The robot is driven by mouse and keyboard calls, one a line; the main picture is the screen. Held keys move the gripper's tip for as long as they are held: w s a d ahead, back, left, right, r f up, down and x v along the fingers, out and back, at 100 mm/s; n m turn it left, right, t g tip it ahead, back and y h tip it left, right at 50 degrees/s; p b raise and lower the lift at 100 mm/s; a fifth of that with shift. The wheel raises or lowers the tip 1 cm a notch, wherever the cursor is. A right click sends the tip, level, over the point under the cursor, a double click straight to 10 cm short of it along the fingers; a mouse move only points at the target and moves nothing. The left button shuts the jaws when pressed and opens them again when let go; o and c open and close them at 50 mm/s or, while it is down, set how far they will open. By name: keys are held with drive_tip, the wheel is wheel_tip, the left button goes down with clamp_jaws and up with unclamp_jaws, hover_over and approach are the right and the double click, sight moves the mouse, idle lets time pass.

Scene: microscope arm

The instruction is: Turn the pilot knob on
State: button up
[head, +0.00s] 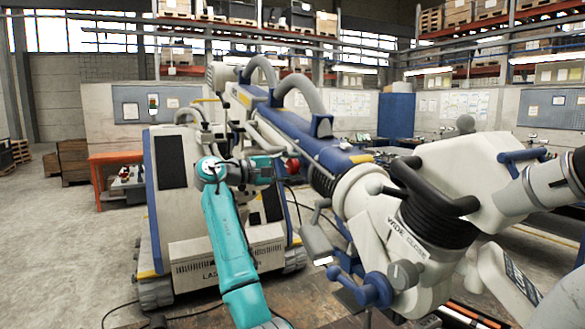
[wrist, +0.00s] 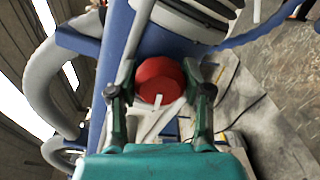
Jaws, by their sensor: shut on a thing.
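The pilot knob, a round red knob (wrist: 160,76) with a small white mark, is in the middle of the wrist view. In the head view a small red part of the knob (head: 293,165) shows just past the end of my teal arm. My gripper (wrist: 160,92) has one dark finger on the left and one on the right of the knob and is shut on it. In the head view my gripper (head: 282,168) reaches right, against the side of the microscope arm. The exact finger contact is hard to make out.
The large microscope arm (head: 290,130), blue and off-white, slants from upper left to lower right. Its black handle (head: 430,190) and blue knob (head: 375,290) stand at the right. The off-white base cabinet (head: 170,215) is behind my arm. Grey floor (head: 50,250) is open at left.

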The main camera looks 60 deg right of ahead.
drive_tip(key=o, duration=1.2)
drive_tip(key=shift+c, duration=0.2)
drive_tip(key=v, duration=1.2)
drive_tip(key=shift+f, duration=0.1)
